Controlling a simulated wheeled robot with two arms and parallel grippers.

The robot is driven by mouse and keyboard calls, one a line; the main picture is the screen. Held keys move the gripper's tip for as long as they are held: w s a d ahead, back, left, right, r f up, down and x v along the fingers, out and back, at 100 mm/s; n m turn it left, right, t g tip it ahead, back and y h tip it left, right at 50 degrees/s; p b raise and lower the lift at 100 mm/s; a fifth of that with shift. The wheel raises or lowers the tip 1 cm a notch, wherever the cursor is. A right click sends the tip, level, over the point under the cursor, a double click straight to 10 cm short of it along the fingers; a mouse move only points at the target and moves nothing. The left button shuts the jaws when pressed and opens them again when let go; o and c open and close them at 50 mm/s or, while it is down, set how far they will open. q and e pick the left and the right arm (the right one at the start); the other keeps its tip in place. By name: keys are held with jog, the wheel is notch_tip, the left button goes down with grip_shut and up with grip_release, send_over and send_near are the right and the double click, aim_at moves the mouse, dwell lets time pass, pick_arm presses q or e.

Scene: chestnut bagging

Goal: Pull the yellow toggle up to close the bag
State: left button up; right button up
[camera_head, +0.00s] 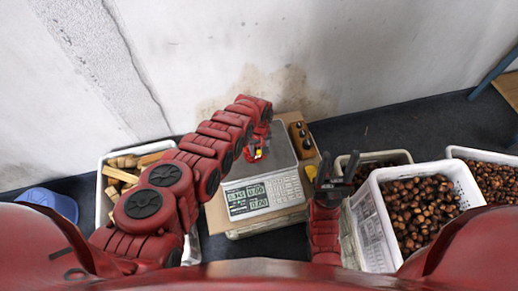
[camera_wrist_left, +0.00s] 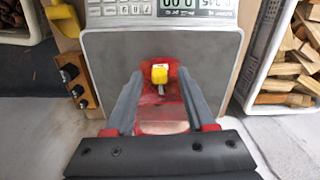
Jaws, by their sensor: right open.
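The red mesh bag (camera_wrist_left: 172,75) lies on the grey plate of the scale (camera_wrist_left: 105,50); part of it shows in the head view (camera_head: 250,156). The yellow toggle (camera_wrist_left: 159,72) sits on the bag, with a short pale cord end below it in the left wrist view; it is small in the head view (camera_head: 258,153). My left gripper (camera_wrist_left: 160,74) is over the scale, its fingers apart on either side of the toggle. Gaps show beside the toggle; whether the fingers touch the mesh is unclear. My right gripper (camera_head: 336,168) is open and empty, right of the scale.
A wooden block with dark knobs (camera_head: 302,140) stands right of the scale. White crates of chestnuts (camera_head: 376,212) are at the right, near my right gripper. A white crate of wood pieces (camera_head: 103,205) is at the left. A wall rises behind the scale.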

pick_arm(q)
grip_shut()
dwell(1.3)
